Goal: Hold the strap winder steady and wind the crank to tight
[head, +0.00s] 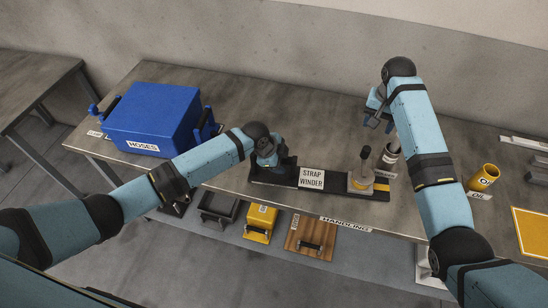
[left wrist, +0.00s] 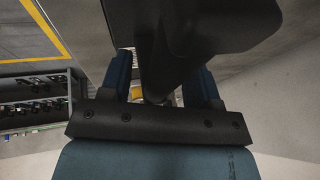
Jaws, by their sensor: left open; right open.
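The strap winder (head: 340,188) is a long black base on the table with a white label reading STRAP WINDER. A dark upright part stands at its left end. At its right end is a grey round crank hub (head: 361,182) with a yellow mark and an upright dark-knobbed handle (head: 365,155). My left gripper (head: 276,164) is open at the upright part, partly hiding it. In the left wrist view, a dark block (left wrist: 160,50) lies between the open blue fingers; contact cannot be told. My right gripper (head: 377,116) is open and empty, above and behind the crank.
A blue HOSES box (head: 153,115) stands at the left of the table. A white and dark cup (head: 390,153) stands close behind the crank. A yellow OIL cylinder (head: 484,177) is to the right. Bins and boxes sit on the shelf (head: 350,265) below.

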